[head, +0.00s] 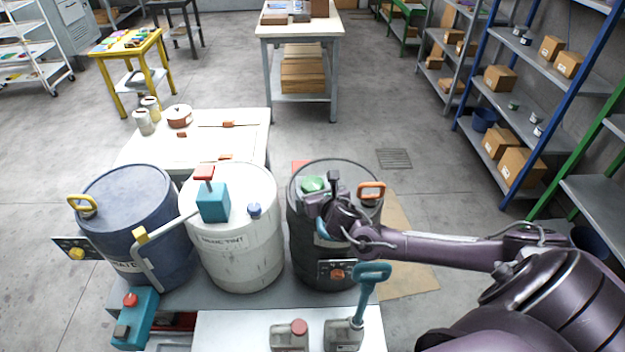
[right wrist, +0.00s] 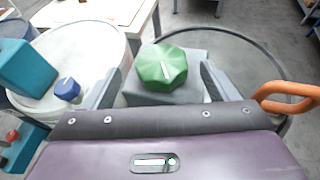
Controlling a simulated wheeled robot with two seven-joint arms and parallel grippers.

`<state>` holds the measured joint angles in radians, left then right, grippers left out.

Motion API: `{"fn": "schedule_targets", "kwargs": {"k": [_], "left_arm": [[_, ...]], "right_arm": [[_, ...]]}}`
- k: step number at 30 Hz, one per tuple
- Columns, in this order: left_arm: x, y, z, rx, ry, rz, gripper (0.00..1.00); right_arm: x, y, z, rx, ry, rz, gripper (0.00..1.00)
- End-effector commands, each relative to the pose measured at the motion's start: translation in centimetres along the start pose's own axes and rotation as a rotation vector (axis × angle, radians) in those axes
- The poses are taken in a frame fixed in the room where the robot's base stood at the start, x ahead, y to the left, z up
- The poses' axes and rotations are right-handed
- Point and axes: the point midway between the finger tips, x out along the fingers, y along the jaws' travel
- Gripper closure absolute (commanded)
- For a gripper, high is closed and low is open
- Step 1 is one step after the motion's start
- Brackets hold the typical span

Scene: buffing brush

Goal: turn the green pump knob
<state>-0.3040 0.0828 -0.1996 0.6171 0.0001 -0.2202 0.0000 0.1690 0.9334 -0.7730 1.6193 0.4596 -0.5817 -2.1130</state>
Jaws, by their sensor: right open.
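The green pump knob (head: 313,184) sits on a grey block on top of the dark drum (head: 300,225). In the right wrist view the faceted knob (right wrist: 162,67) has a white line across its top. My right gripper (head: 322,200) is over the drum, close to the knob in the head view. In the right wrist view its two fingers stand apart, one on each side of the knob. I cannot tell whether either finger touches it. The gripper's body hides part of the drum top. My left gripper is not in view.
An orange handle (head: 371,190) rises from the drum rim, right of my gripper. A white drum (head: 240,250) with a teal pump (head: 213,202) and a blue cap (head: 254,209) stands left of it. A blue drum (head: 130,205) is farther left. A teal-handled can (head: 345,332) stands in front.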

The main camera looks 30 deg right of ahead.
Motion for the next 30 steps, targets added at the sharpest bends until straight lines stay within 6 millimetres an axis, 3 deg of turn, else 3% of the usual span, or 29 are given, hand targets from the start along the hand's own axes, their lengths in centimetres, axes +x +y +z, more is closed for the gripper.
{"fn": "schedule_targets", "kwargs": {"k": [5, 8, 15, 21, 30], "left_arm": [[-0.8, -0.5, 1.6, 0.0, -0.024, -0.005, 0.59], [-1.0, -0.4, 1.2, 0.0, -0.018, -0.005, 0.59], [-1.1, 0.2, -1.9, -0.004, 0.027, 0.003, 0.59], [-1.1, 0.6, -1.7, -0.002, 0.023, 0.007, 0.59], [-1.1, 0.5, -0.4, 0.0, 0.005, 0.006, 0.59]], "right_arm": [[2.5, 0.0, 0.2, 0.003, -0.001, -0.003, 0.2], [3.5, 0.0, 0.1, 0.002, 0.0, -0.003, 0.2], [4.5, 0.0, 0.0, 0.002, 0.001, -0.001, 0.2], [4.5, 0.0, 0.0, 0.002, 0.001, -0.001, 0.2], [4.5, 0.0, 0.0, 0.002, 0.001, -0.001, 0.56]]}}
